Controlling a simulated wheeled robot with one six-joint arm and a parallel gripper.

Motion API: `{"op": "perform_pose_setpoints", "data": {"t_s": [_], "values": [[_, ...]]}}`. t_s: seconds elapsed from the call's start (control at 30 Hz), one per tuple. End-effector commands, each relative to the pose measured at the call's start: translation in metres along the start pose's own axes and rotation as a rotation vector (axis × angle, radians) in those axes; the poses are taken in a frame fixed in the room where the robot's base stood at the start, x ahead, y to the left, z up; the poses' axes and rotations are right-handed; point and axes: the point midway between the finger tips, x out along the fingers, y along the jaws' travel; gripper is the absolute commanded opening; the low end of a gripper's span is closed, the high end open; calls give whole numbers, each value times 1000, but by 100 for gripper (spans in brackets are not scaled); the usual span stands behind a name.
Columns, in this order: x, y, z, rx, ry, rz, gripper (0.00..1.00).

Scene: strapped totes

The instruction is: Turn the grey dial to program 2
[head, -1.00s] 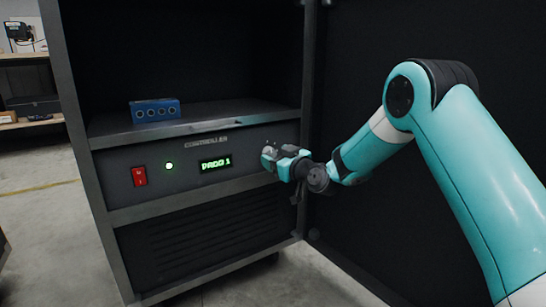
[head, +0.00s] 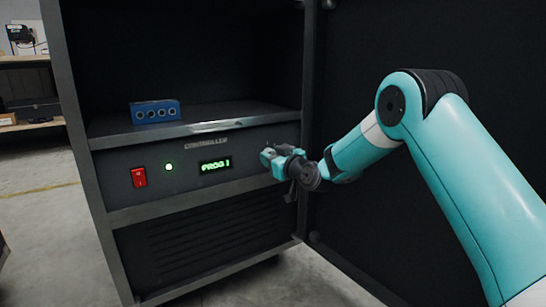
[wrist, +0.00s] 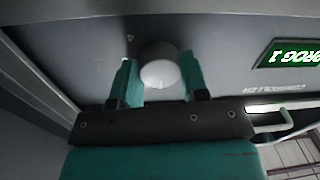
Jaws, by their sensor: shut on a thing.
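The grey dial (wrist: 160,70) shows between my fingers in the wrist view, a round pale knob on the controller panel (head: 112,174). A finger lies on each side of it. My gripper (wrist: 158,82) is shut on the dial. In the head view my gripper (head: 268,158) is at the right end of the panel and hides the dial. The green display (head: 215,165) reads PROG 1. It also shows upside down in the wrist view (wrist: 292,53).
A red switch (head: 139,177) and a lit green lamp (head: 169,167) are left of the display. A blue box (head: 155,111) stands on the shelf above. The open dark cabinet door (head: 350,215) is close on the right, beside my arm.

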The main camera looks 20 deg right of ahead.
Motion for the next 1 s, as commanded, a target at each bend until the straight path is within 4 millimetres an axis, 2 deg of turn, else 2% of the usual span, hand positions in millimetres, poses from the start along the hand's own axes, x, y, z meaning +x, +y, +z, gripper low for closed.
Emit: {"op": "perform_pose_setpoints", "data": {"t_s": [0.27,0.7,1.0], "values": [[0,1,-2,121,7,1,18],[0,2,-2,483,27,5,18],[0,2,-1,674,40,8,18]]}}
